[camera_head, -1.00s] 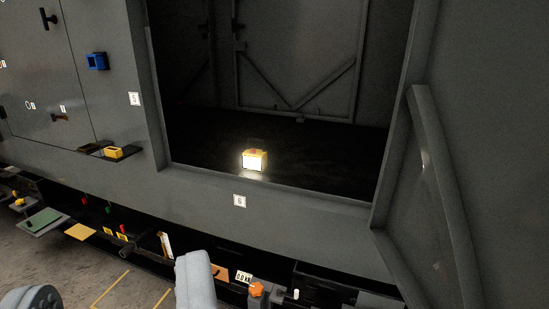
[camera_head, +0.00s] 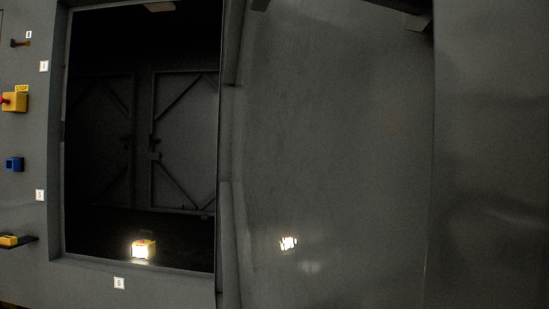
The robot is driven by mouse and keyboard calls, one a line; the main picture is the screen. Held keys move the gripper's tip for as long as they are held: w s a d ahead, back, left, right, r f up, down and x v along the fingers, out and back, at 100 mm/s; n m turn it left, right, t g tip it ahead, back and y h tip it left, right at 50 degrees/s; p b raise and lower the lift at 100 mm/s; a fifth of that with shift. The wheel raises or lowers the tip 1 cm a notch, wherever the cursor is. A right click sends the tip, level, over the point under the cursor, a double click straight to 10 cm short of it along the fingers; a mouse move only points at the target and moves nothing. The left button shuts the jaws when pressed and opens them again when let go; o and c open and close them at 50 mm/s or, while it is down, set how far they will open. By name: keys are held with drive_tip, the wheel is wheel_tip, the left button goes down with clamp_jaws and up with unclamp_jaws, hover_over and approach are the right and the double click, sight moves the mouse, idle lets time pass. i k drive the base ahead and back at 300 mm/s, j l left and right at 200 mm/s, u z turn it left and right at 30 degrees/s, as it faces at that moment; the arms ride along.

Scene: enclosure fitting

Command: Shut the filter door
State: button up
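A tall grey door (camera_head: 340,150), which I take to be the filter door, stands open at the right of a dark rectangular opening. Its broad flat face fills much of the middle and right of the view. A bright glint shows low on it. The opening (camera_head: 110,40) is uncovered, and I see into a dark enclosure through it. I cannot make out a handle on the door. My gripper is outside the view, and nothing shows it touching the door.
Inner braced doors (camera_head: 183,140) show at the back. On the left wall are a yellow stop button box (camera_head: 14,101), a blue holder (camera_head: 14,164) and a small shelf with a yellow item (camera_head: 9,240).

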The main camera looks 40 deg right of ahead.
sight(369, 156)
drive_tip(key=k+l, duration=0.5)
drive_tip(key=l+z, duration=0.1)
drive_tip(key=l, duration=0.2)
drive_tip(key=i+l+z, duration=0.15)
drive_tip(key=l, duration=0.15)
drive_tip(key=i+l+z, duration=0.1)
drive_tip(key=l, duration=0.15)
drive_tip(key=i+u, duration=0.15)
drive_tip(key=i, duration=0.3)
drive_tip(key=k+z, duration=0.2)
drive_tip(key=k, duration=0.7)
